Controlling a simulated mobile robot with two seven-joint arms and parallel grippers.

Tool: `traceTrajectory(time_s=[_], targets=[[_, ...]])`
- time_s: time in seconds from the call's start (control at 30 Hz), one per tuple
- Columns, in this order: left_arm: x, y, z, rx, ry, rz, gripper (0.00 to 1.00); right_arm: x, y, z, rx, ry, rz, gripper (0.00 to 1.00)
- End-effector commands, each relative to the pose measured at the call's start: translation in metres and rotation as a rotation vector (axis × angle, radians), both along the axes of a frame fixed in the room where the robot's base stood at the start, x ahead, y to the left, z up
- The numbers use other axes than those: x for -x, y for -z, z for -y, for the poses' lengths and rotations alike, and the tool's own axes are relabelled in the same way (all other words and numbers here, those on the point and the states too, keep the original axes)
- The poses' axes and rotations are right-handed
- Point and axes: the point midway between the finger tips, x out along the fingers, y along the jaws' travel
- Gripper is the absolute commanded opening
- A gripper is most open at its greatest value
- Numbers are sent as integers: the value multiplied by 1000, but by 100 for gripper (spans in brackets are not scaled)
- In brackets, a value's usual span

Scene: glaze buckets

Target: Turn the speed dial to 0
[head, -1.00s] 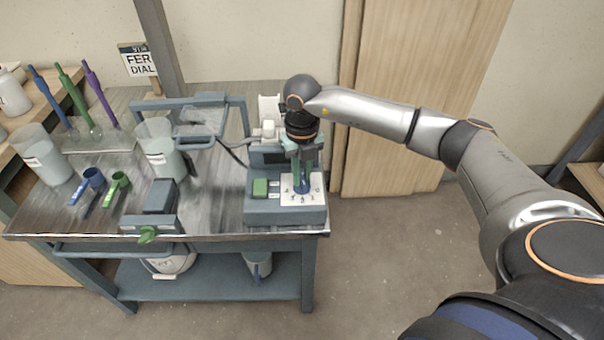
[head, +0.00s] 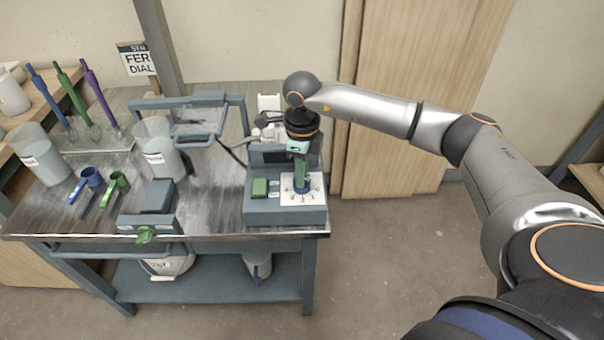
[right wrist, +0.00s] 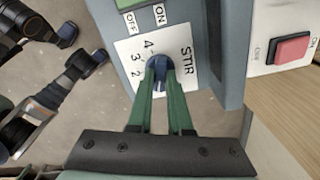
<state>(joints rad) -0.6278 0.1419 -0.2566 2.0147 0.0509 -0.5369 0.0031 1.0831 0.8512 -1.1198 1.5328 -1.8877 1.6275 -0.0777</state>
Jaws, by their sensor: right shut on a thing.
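The speed dial is a small blue knob (right wrist: 160,78) on a white plate (right wrist: 181,40) marked STIR. In the right wrist view the numbers 4, 3 and 2 show on the plate beside the knob; the rest are hidden. The plate also shows in the head view (head: 289,200), on top of the grey-blue machine (head: 285,215). My right gripper (right wrist: 160,66), with green fingers, is shut on the knob from both sides. It also shows in the head view (head: 303,180), pointing down. I cannot read where the dial points. My left gripper is not in view.
A green switch (head: 260,187) marked ON and OFF sits beside the dial plate. A red button (right wrist: 292,48) is on a white unit nearby. Clear buckets (head: 160,150), scoops (head: 115,186) and a grey press-like device (head: 155,205) stand left on the metal table.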

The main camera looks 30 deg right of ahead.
Motion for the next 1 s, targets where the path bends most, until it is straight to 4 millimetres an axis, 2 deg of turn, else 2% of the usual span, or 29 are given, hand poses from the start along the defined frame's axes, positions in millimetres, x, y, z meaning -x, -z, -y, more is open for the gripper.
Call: traceTrajectory(time_s=[0.4,0.9,0.93,1.0], targets=[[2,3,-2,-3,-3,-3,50,-1,-1,0,0,-166,4,0],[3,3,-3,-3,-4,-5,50,-1,-2,0,0,-185,5,0],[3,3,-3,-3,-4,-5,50,-1,-2,0,0,-185,5,18],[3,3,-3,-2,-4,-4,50,-1,-1,0,0,-185,4,26]])
